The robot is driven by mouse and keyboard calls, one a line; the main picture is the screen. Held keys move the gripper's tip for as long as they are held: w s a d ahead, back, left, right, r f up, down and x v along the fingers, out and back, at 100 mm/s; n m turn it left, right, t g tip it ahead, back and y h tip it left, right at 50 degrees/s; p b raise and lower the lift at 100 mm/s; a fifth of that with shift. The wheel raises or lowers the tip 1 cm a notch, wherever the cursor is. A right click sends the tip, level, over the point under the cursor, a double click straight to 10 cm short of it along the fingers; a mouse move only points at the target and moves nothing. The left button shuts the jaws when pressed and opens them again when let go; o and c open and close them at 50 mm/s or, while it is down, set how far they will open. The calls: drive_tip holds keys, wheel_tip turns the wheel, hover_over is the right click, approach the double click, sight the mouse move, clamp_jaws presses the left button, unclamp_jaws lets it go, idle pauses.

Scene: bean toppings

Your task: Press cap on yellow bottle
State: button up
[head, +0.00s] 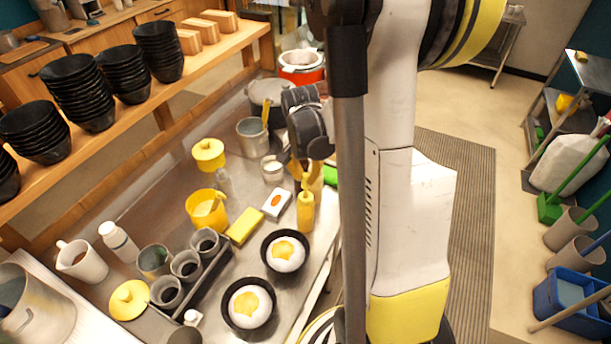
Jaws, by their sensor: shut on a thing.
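The yellow bottle (305,213) stands upright on the steel counter, near its right edge. A narrow yellow cap (305,183) shows at its top. My gripper (306,170) points down directly above the bottle, its fingers close around the cap. The fingers and cap are small and similar in colour, so I cannot tell whether the cap is fully seated. Part of the area behind the bottle is hidden by my gripper and arm.
A white box with a red mark (277,203), a yellow block (244,226) and a black bowl (264,250) are near the bottle. A yellow container (205,211) and metal pot (252,139) stand further left. Stacked black bowls (77,88) line the wooden shelf.

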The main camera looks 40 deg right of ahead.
sight(306, 185)
drive_tip(key=shift+f, duration=0.1)
drive_tip(key=shift+f+b, duration=1.3)
drive_tip(key=shift+f, duration=0.05)
drive_tip(key=shift+f, duration=0.1)
drive_tip(key=shift+f+b, duration=0.45)
drive_tip(key=shift+b, duration=0.15)
drive_tip(key=shift+f+b, duration=0.2)
drive_tip(key=shift+b, duration=0.1)
drive_tip(key=o, duration=1.3)
drive_tip(key=shift+c, duration=0.2)
drive_tip(key=shift+r, duration=0.1)
